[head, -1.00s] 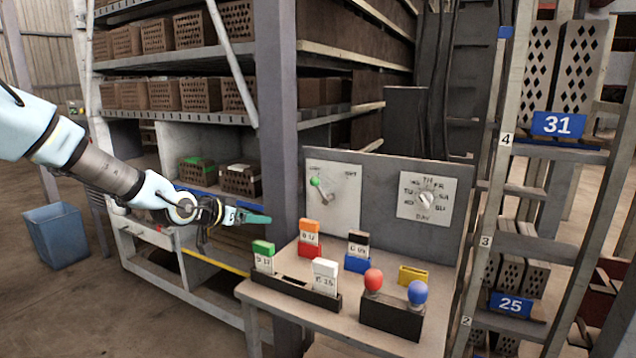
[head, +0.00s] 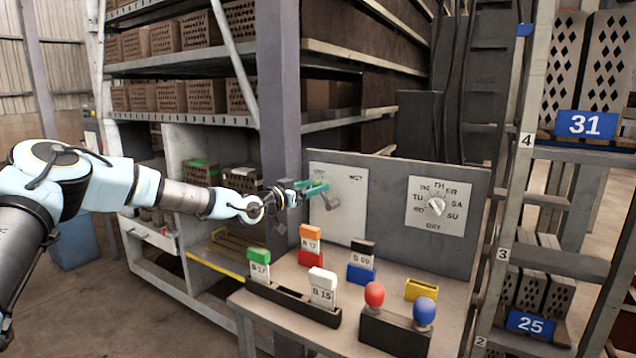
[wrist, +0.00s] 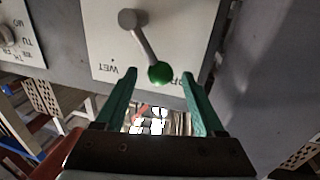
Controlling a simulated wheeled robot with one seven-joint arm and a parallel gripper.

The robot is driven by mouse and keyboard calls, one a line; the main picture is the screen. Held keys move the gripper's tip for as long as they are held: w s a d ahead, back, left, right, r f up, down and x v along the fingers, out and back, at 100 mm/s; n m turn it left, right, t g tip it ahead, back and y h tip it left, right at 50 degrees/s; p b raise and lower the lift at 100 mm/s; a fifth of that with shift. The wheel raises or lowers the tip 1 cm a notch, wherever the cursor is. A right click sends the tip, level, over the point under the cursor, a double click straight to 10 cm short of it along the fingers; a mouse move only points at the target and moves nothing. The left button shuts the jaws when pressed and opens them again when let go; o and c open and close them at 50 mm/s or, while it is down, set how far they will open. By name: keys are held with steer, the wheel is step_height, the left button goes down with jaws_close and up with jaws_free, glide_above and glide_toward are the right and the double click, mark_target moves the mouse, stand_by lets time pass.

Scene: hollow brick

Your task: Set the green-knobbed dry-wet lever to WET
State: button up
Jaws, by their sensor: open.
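The dry-wet lever shows in the wrist view, with a grey arm (wrist: 142,38) and a green knob (wrist: 159,73) pointing toward the partly hidden DRY label. WET is printed to the left there. In the head view, the lever's white plate (head: 348,222) is on the grey panel, with WET at its upper right. The lever's grey pivot (head: 332,203) is visible, while my gripper hides most of the knob. My gripper (head: 318,188) has green fingers, also in the wrist view (wrist: 159,78). It is open, with its fingertips on both sides of the knob; contact cannot be told.
A day dial (head: 436,203) is on the same panel, right of the lever plate. Below, the table (head: 290,335) holds labelled tags in a dark holder and a stand with a red knob (head: 374,293) and a blue knob (head: 424,310). A shelf post (head: 287,110) stands left of the panel.

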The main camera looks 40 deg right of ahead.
steer(key=shift+w+d, duration=0.1)
steer(key=shift+d, duration=1.05)
jaws_close()
stand_by(0.6)
